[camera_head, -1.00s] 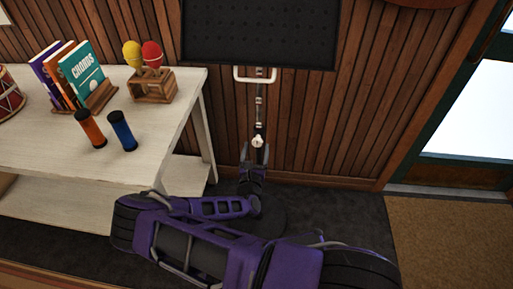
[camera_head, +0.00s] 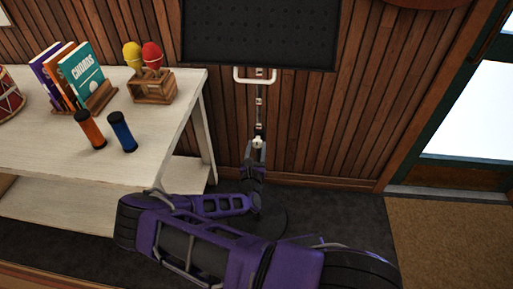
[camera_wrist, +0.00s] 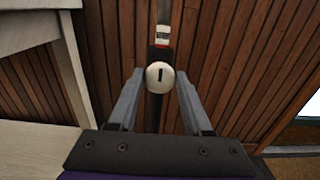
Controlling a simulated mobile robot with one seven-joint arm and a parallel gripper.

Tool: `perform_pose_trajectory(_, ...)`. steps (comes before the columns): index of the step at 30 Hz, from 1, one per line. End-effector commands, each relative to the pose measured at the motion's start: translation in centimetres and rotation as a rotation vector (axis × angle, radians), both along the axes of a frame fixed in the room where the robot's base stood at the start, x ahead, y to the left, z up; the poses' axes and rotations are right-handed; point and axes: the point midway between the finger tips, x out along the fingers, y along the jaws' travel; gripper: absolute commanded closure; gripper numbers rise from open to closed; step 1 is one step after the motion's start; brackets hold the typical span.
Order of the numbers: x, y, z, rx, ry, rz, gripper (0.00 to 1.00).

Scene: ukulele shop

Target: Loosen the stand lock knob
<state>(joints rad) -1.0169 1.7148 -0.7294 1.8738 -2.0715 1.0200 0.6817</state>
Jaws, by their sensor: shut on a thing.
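The stand lock knob (camera_wrist: 160,77) is a round, pale white knob with a dark mark on its face, on the dark stand pole. It also shows in the head view (camera_head: 258,142) as a small white spot on the pole. My gripper (camera_wrist: 160,84) has one finger on each side of the knob and is shut on it. In the head view my gripper (camera_head: 257,148) reaches up to the knob from below.
A pale wooden table (camera_head: 175,135) stands to the left with books (camera_head: 83,72), maracas (camera_head: 151,55), and orange (camera_head: 90,130) and blue (camera_head: 123,132) shakers. A wood-panelled wall (camera_head: 350,120) is behind the stand. A door (camera_head: 465,130) and brown mat (camera_head: 450,240) are to the right.

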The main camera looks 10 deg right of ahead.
Motion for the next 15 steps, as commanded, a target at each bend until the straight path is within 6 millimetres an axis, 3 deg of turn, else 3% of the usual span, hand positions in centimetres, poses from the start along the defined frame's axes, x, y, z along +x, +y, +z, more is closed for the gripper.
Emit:
perform_pose_trajectory(8,-0.01,0.00,0.10,-0.046,0.016,0.000,1.00)
perform_pose_trajectory(15,0.01,-0.01,0.21,-0.190,0.063,-0.001,1.00)
